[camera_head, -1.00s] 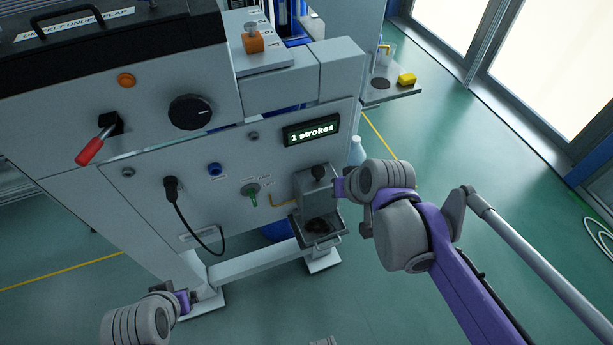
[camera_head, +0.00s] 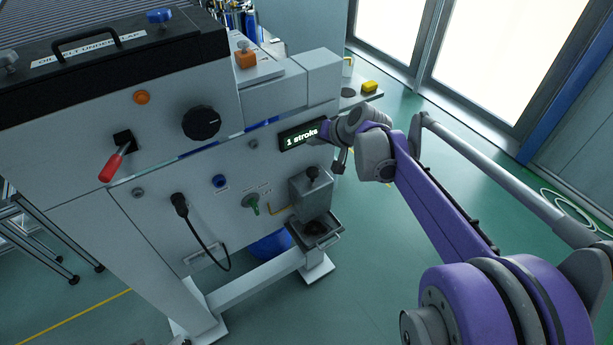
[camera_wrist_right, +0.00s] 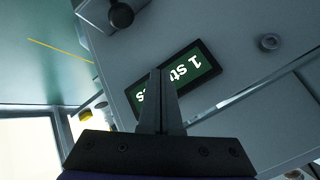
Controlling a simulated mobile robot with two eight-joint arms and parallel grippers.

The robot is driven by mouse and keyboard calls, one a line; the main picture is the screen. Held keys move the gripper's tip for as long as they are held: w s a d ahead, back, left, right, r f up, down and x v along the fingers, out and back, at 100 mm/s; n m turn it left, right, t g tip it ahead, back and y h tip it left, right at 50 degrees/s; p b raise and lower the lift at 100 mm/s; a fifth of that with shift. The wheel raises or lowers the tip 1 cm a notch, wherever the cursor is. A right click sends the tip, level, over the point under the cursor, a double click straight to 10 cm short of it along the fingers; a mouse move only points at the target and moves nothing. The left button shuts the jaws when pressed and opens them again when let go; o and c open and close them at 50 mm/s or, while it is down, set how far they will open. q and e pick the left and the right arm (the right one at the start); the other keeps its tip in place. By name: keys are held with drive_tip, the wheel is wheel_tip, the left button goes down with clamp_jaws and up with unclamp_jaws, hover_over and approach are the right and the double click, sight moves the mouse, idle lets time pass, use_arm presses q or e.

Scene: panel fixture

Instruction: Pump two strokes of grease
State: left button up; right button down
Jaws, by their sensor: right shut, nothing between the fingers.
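The grease pump (camera_head: 310,197) is a grey box with a black knob (camera_head: 312,173) on top, low on the right of the machine's front panel. A dark tray (camera_head: 328,241) sits below it. The display (camera_head: 292,138) above reads "1 strokes"; my right gripper covers its right end. My right gripper (camera_head: 320,136) is in front of the display, above and apart from the pump. In the right wrist view its fingers (camera_wrist_right: 160,100) are shut and empty, crossing the display (camera_wrist_right: 190,75). The pump knob (camera_wrist_right: 120,15) shows at that view's top. My left gripper is out of view.
The panel carries a red-handled lever (camera_head: 112,166), a black dial (camera_head: 201,123), a plugged black cable (camera_head: 205,236) and a green switch (camera_head: 250,202). The floor right of the pump is clear.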

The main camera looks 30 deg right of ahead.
sight(315, 173)
drive_tip(key=shift+w+d, duration=0.1)
drive_tip(key=shift+d, duration=0.05)
drive_tip(key=shift+d, duration=0.1)
drive_tip(key=shift+f, duration=0.1)
wheel_tip(315, 173, down, 8)
drive_tip(key=b, duration=0.5)
drive_tip(key=shift+b, duration=0.3)
drive_tip(key=shift+f, duration=0.35)
idle(1.5)
drive_tip(key=shift+f+b, duration=0.3)
drive_tip(key=shift+f, duration=0.1)
